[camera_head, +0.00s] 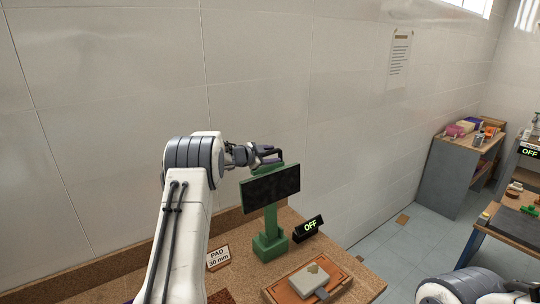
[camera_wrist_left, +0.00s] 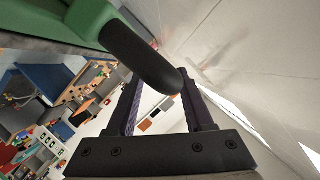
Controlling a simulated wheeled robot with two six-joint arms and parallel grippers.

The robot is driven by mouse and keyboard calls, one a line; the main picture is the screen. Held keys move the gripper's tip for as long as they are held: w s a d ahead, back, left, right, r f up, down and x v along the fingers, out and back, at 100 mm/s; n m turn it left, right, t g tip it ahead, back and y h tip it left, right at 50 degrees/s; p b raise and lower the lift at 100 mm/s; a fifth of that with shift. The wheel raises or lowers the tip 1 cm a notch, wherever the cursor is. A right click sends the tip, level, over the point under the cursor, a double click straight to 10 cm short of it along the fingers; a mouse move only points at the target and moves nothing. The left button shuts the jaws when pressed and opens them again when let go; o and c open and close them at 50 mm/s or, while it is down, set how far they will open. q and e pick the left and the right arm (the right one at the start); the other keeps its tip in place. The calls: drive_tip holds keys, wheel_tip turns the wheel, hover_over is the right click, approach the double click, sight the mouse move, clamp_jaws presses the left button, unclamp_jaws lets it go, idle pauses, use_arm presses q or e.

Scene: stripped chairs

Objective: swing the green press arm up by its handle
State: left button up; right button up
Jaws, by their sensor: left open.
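The green press (camera_head: 271,222) stands on the brown bench, with a wide dark-faced green head on top of its column. Its black handle (camera_head: 279,152) shows behind the head, partly hidden by my gripper. My left gripper (camera_head: 266,157) is at the handle. In the left wrist view, the black handle (camera_wrist_left: 147,55) runs from the green press arm (camera_wrist_left: 88,18) and its end lies between the two spread fingers of my left gripper (camera_wrist_left: 162,78), nearer the right finger. Whether a finger touches it I cannot tell. My right gripper is out of view.
A black OFF sign (camera_head: 308,228) and a "PAD 30 mm" card (camera_head: 218,257) flank the press base. A wooden tray (camera_head: 343,284) with a grey block sits in front. The wall is close behind. Other benches stand at the right beyond open floor.

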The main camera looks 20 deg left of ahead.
use_arm(q)
drive_tip(key=b+v, duration=0.4)
drive_tip(key=v, duration=0.5)
drive_tip(key=shift+a, duration=0.1)
drive_tip(key=shift+s+a+r, duration=0.15)
drive_tip(key=shift+s+r, duration=0.05)
drive_tip(key=shift+s, duration=0.45)
